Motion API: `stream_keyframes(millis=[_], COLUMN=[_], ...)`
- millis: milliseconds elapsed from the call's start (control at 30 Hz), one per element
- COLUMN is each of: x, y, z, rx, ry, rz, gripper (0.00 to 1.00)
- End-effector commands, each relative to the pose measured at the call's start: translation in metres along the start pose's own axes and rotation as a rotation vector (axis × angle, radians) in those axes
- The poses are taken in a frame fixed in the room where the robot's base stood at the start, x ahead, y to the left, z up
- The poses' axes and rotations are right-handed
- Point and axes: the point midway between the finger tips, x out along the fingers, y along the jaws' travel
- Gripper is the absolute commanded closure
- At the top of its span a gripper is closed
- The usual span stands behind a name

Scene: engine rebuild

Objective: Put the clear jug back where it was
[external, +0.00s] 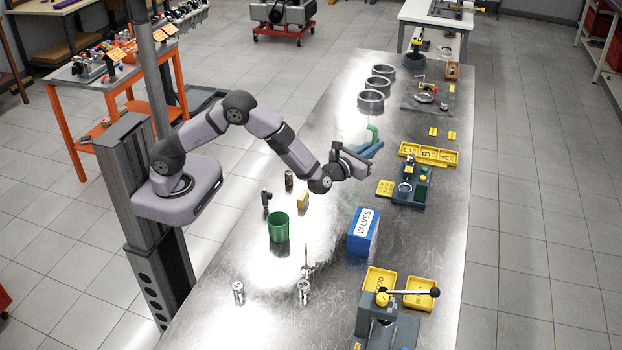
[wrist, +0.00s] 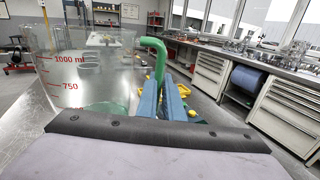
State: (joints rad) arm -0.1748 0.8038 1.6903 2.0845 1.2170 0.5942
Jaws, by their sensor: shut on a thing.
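The clear jug has a see-through body with red volume marks, at the left of the wrist view (wrist: 75,88), and a green handle (wrist: 157,55). My gripper (external: 371,150) has its blue fingers closed on the handle, and they also show in the wrist view (wrist: 168,98). In the external view the green handle (external: 374,132) rises just above the fingers, over the middle of the steel bench. The jug's clear body is barely visible there. I cannot tell whether its base touches the bench.
Several grey rings (external: 371,101) stand farther back on the bench. A yellow lettered tray (external: 429,154) and a dark fixture (external: 409,187) are to the right. The blue VALVES box (external: 362,232) and a green cup (external: 279,228) stand nearer. A lever press (external: 385,325) is at the front.

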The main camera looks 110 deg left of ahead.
Motion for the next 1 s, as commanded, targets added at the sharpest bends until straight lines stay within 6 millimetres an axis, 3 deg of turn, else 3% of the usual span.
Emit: stream_keyframes(millis=[167,500,867,1000], x=[0.0,0.0,0.0,0.0], y=[-0.001,-0.002,-0.003,-0.003], z=[-0.008,-0.05,-0.061,-0.073], rx=[0.003,0.001,0.001,0.002], ry=[-0.001,-0.002,-0.002,-0.002], rz=[0.001,0.001,0.002,0.002], gripper=[1.0,1.0,1.0,1.0])
